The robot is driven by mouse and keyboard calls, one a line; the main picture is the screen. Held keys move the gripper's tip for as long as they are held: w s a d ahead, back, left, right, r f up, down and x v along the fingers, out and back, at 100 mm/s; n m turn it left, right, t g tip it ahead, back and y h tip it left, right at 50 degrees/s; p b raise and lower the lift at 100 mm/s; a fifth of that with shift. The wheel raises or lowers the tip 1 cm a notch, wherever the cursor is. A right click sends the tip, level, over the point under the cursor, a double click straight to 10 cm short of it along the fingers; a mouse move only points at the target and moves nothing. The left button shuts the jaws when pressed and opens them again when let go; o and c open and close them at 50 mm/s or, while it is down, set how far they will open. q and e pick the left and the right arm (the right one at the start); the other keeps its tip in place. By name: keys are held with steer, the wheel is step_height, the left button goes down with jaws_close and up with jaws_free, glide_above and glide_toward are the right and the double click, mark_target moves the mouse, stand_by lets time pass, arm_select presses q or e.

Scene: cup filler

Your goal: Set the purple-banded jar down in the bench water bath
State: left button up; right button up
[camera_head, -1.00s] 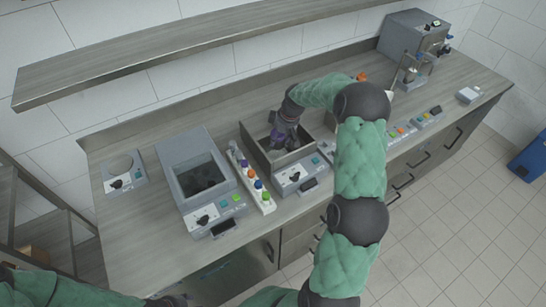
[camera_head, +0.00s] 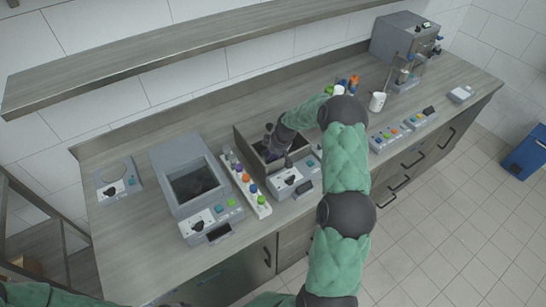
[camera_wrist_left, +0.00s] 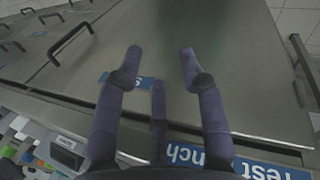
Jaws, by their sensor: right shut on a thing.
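An open-topped metal tank (camera_head: 243,145) with a grey control front stands mid-bench; it looks like a bench water bath, though no label is readable. My right gripper (camera_head: 270,150) is shut, with its fingers inside the tank opening. The purple-banded jar cannot be made out; the gripper's dark and purple fingers and the tank walls hide what it holds, and I cannot tell whether it touches the tank floor. My left gripper (camera_wrist_left: 160,75) is open and empty in the left wrist view, in front of the bench's cabinet doors.
A grey unit with a dark well (camera_head: 160,165) stands left of the tank. A white rack of coloured-cap vials (camera_head: 262,210) sits between them. A white cup (camera_head: 377,101), capped bottles (camera_head: 354,82) and a grey machine (camera_head: 400,38) are to the right. A shelf (camera_head: 200,50) overhangs the back.

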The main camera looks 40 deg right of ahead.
steer(key=shift+f, duration=0.15)
steer(key=o, duration=1.3)
steer(key=p+v, duration=0.1)
steer(key=v, duration=1.1)
steer(key=shift+d, duration=0.1)
